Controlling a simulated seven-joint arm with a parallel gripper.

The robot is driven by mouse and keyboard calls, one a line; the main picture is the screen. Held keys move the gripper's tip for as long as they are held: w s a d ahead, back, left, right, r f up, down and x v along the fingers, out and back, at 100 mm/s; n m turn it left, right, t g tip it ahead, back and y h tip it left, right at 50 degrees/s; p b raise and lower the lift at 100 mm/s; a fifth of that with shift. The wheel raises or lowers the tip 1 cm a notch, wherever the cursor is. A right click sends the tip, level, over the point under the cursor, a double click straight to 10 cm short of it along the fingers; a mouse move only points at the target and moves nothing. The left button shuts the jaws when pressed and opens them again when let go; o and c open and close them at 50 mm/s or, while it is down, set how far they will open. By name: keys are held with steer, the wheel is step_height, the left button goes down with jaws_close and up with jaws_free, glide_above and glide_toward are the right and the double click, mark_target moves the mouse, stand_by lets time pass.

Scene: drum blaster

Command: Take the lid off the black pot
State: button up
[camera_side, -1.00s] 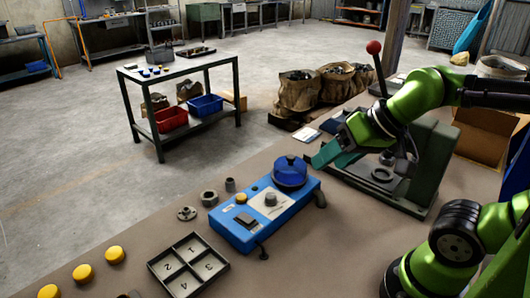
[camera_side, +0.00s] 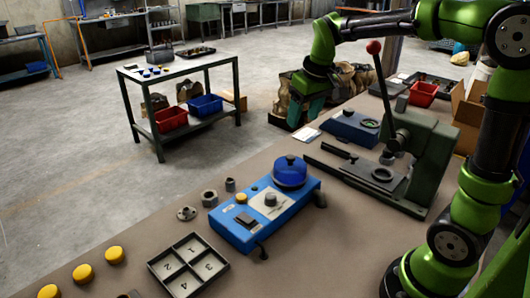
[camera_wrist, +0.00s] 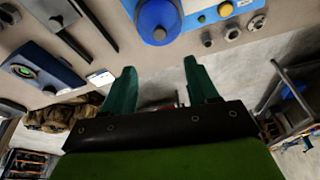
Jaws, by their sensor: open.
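A round blue lid-like dome (camera_side: 290,169) with a dark knob on top sits on the far end of a blue control box (camera_side: 245,226). In the wrist view the dome (camera_wrist: 150,14) is at the top, ahead of the fingertips. I see no pot that is clearly black. My gripper (camera_wrist: 160,68) is open and empty, with its two teal fingers apart. In the side view my gripper (camera_side: 302,110) hangs beyond the table's far edge, behind the dome and well apart from it.
A green lever press (camera_side: 418,160) with a red-knobbed handle stands right of the control box. A blue box (camera_side: 352,128) lies behind it. A numbered tray (camera_side: 188,265), loose metal rings and yellow discs lie at the front left. Sacks (camera_side: 345,80) stand on the floor behind.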

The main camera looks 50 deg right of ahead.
mark_target(291, 156)
steer(key=x, duration=1.3)
steer(key=shift+f, duration=0.1)
jaws_close()
